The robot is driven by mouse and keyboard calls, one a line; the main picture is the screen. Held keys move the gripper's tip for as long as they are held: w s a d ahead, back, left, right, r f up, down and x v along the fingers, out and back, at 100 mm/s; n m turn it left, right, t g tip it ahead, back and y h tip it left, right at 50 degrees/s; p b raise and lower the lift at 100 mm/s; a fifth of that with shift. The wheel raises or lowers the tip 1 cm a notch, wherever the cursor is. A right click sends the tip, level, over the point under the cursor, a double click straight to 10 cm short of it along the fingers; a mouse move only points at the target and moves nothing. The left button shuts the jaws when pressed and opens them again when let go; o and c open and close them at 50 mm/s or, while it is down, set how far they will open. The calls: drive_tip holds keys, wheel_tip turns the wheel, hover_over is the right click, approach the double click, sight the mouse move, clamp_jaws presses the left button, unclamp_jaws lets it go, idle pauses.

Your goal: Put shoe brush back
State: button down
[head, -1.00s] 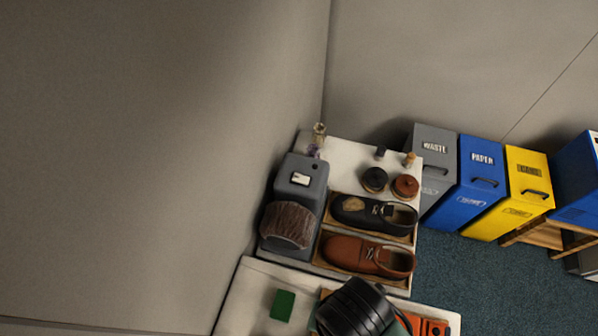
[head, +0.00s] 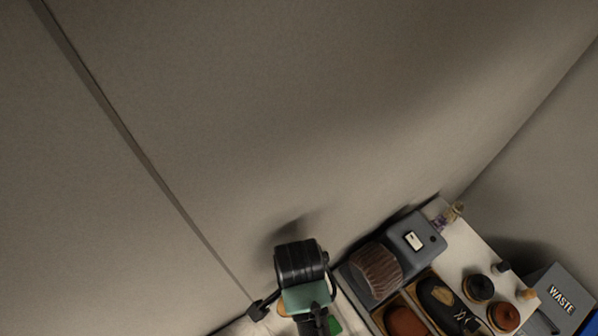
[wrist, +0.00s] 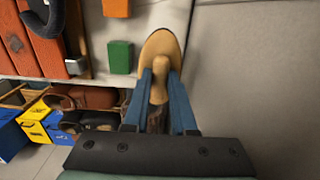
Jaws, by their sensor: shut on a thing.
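In the wrist view, my gripper (wrist: 160,76) has its two blue fingers closed on the knob-like handle of a tan wooden piece, seemingly the shoe brush (wrist: 159,42). Its rounded wooden end points away from me, past the fingertips. Dark, bristle-like material shows faintly between the fingers; the rest is hidden.
A grey shoe polisher (head: 412,238) with a brown roller stands by the wall. Beside it are a black shoe (head: 436,293), a brown shoe (head: 404,321) and polish tins (head: 478,288). The wrist view shows a green block (wrist: 120,57), an orange block (wrist: 116,8) and bins (wrist: 34,132).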

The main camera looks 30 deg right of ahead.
wheel_tip(320, 180, down, 7)
drive_tip(key=shift+r, duration=0.2)
drive_tip(key=shift+w+f+p, duration=0.15)
drive_tip(key=shift+f+p, duration=0.4)
drive_tip(key=shift+f, duration=0.1)
drive_tip(key=shift+f, duration=0.15)
drive_tip(key=c, duration=0.7)
unclamp_jaws()
drive_tip(key=shift+c, duration=0.2)
wheel_tip(320, 180, up, 11)
drive_tip(key=shift+b, duration=0.35)
drive_tip(key=shift+r, duration=0.7)
